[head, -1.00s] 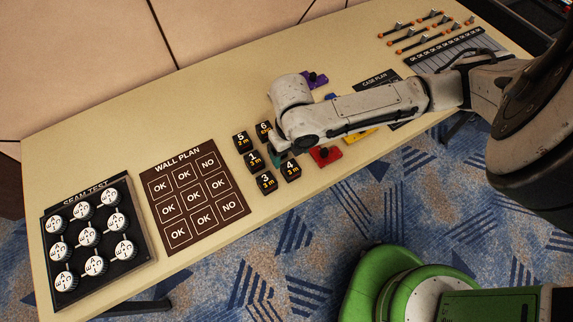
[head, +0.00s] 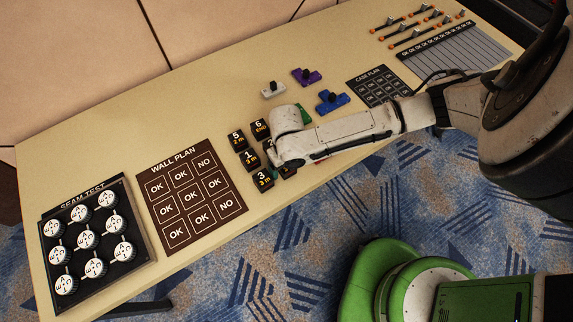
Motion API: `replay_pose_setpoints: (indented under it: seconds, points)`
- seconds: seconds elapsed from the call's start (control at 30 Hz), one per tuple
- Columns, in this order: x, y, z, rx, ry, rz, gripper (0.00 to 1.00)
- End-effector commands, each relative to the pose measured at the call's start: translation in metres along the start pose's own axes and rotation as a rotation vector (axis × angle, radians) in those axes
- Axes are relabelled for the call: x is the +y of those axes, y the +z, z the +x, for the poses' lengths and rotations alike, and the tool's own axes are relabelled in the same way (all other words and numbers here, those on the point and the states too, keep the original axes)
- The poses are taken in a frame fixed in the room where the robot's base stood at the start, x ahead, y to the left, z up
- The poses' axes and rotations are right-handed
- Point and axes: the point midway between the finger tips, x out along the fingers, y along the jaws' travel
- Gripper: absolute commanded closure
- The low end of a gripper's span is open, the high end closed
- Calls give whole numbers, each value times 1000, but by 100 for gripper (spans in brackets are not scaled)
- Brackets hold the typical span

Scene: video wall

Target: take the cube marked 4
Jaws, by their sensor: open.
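Black cubes with white numbers stand in a cluster on the table, right of the wall plan. The cube marked 4 (head: 288,172) is mostly hidden under the end of my arm; only a dark part of it shows at the cluster's right front, and its number cannot be read now. The cubes marked 3 (head: 262,178), 1 (head: 249,159), 5 (head: 237,139) and 6 (head: 261,130) show beside it. My gripper (head: 274,160) is over the right side of the cluster, open, with its fingers largely hidden by the arm. I cannot tell whether it touches a cube.
White (head: 273,90), purple (head: 307,77), blue (head: 332,101) and green (head: 306,115) knobbed pieces lie behind my arm. The wall plan (head: 190,197) and the seam test tray (head: 96,246) are at left. The case plan (head: 378,86) is at right. The table's front edge is close.

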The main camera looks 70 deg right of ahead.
Motion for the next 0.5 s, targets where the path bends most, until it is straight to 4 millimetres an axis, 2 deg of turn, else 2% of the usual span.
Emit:
replay_pose_setpoints:
  seconds: [0.1,0.5]
  points:
    - [0,0,0,0,0,0,19]
    - [0,0,0,0,0,0,57]
